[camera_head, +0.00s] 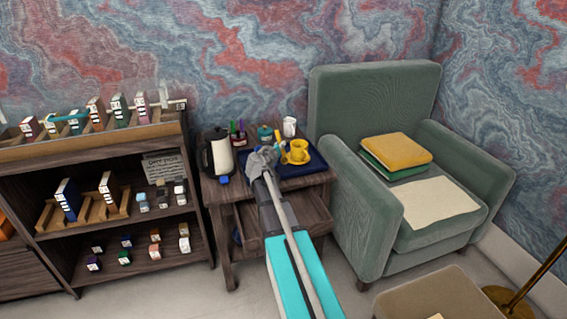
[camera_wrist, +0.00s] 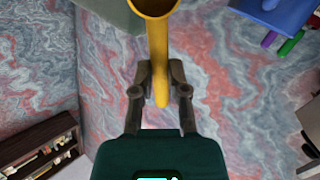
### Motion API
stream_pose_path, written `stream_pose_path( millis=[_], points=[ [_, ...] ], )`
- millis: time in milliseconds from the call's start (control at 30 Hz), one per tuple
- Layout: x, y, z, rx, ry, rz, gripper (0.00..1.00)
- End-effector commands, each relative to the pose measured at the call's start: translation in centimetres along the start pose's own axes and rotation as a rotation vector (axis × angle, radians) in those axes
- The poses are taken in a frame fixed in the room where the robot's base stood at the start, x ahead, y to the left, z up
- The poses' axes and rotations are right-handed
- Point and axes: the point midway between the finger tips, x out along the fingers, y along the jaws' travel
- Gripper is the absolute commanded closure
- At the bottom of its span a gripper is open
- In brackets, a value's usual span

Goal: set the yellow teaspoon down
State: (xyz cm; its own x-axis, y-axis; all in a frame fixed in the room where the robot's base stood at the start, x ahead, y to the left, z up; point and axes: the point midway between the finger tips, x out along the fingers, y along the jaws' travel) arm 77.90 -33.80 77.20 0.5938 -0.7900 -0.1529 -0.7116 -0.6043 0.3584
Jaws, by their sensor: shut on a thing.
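The yellow teaspoon (camera_wrist: 158,55) is held in my gripper (camera_wrist: 160,75), with its handle between the two fingers and its bowl cut off by the top edge of the wrist view. In the head view the teaspoon (camera_head: 280,140) shows as a thin yellow shape just right of my gripper (camera_head: 268,153), above the small wooden table. A yellow cup (camera_head: 299,149) stands on a dark blue tray (camera_head: 315,163) close to the right of the teaspoon. What lies directly under the gripper is hidden by my arm.
A white kettle (camera_head: 219,153) stands on the table's left side. A white cup (camera_head: 289,127), a teal item (camera_head: 265,134) and coloured pens (camera_head: 238,132) stand at the back. A green armchair (camera_head: 375,85) is close on the right, a shelf unit (camera_head: 110,150) on the left.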

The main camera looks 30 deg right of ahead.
Motion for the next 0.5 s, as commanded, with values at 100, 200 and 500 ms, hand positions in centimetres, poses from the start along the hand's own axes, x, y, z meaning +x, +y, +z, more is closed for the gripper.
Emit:
stream_pose_path(
  millis=[100,200,500],
  points=[
    [1.4,-0.5,1.4,0.001,-0.001,0.001,1.0],
    [2.1,-0.6,2.0,0.001,-0.001,0.001,1.0],
    [2.8,-0.7,2.4,0.001,0.0,0.0,1.0]
  ],
)
